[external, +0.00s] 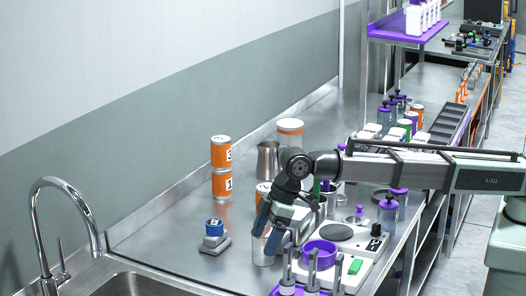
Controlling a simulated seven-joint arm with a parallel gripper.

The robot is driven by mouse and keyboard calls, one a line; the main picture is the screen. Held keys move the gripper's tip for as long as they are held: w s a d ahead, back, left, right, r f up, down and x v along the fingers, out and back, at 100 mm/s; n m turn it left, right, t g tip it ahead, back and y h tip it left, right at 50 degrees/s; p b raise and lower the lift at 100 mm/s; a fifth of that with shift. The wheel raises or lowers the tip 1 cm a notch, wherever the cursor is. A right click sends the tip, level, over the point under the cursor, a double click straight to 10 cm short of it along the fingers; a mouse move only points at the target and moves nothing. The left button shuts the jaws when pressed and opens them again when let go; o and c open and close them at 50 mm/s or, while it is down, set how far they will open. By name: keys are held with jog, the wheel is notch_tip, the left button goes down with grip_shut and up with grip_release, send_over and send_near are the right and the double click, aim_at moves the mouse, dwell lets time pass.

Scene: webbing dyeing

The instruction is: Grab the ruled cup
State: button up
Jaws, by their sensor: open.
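A clear, pale cup (262,254), which looks like the ruled cup, stands upright on the steel counter left of the purple ring. Its markings are too small to read. My gripper (268,234) points down at it with dark blue fingers apart. The fingers overlap the cup's upper part in this view, one at its left and one at its right. The cup's rim is partly hidden by them. I cannot tell whether either finger touches it.
A purple ring (320,247) and a white hotplate (363,243) stand close on the right. A small blue-topped jar (215,225) on a grey block stands left. Orange-banded cans (221,153) and a metal pitcher (268,161) stand behind. A sink (130,286) lies front left.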

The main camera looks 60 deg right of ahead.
aim_at(254, 262)
jog(key=shift+x, duration=1.5)
jog(key=shift+c, duration=0.3)
jog(key=c, duration=1)
